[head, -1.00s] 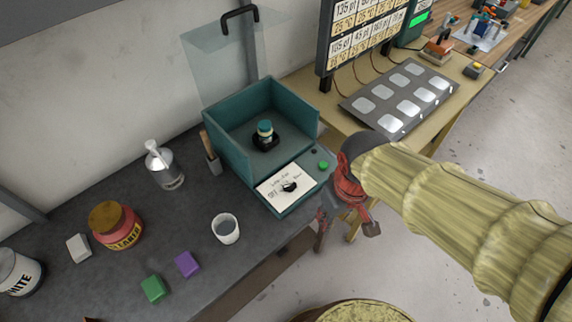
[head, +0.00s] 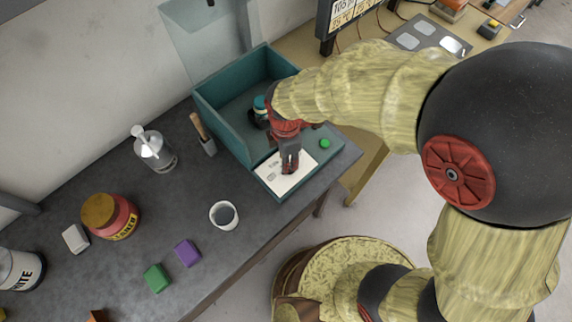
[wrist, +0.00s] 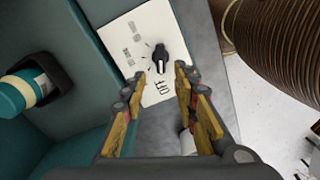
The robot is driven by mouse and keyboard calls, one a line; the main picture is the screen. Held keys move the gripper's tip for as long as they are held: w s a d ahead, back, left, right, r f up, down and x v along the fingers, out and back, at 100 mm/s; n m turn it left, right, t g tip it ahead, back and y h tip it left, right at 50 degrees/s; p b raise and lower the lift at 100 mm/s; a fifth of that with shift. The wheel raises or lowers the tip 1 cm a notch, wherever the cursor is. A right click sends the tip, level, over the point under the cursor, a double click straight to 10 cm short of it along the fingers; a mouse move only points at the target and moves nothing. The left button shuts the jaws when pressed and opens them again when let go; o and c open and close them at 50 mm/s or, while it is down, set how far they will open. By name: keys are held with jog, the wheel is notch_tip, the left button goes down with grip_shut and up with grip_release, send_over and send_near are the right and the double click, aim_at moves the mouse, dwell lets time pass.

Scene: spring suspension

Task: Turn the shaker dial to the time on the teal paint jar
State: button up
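The teal paint jar (head: 261,104) sits in a black holder inside the open teal shaker box (head: 222,118), partly hidden by my arm. In the wrist view, the jar (wrist: 18,92) shows a teal lid and a cream band; no time is readable. The black dial (wrist: 160,57) is on the white panel (wrist: 135,40), with its white mark toward the lettering that looks like OFF. Other labels are too small to read. My gripper (wrist: 162,78) is open, with its fingertips apart on either side of the dial's near side. In the head view, my gripper (head: 290,168) hides the dial.
A green button (head: 325,143) is right of the panel. A white cup (head: 224,215), purple block (head: 188,253), green block (head: 157,278), cleaner jar (head: 112,217) and pump bottle (head: 154,150) stand on the dark bench. A clear lid stands raised behind the box.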

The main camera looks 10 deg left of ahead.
jog(key=shift+f+b, duration=0.4)
jog(key=shift+f, duration=2.3)
jog(key=c, duration=0.3)
jog(key=c, duration=0.4)
grip_shut()
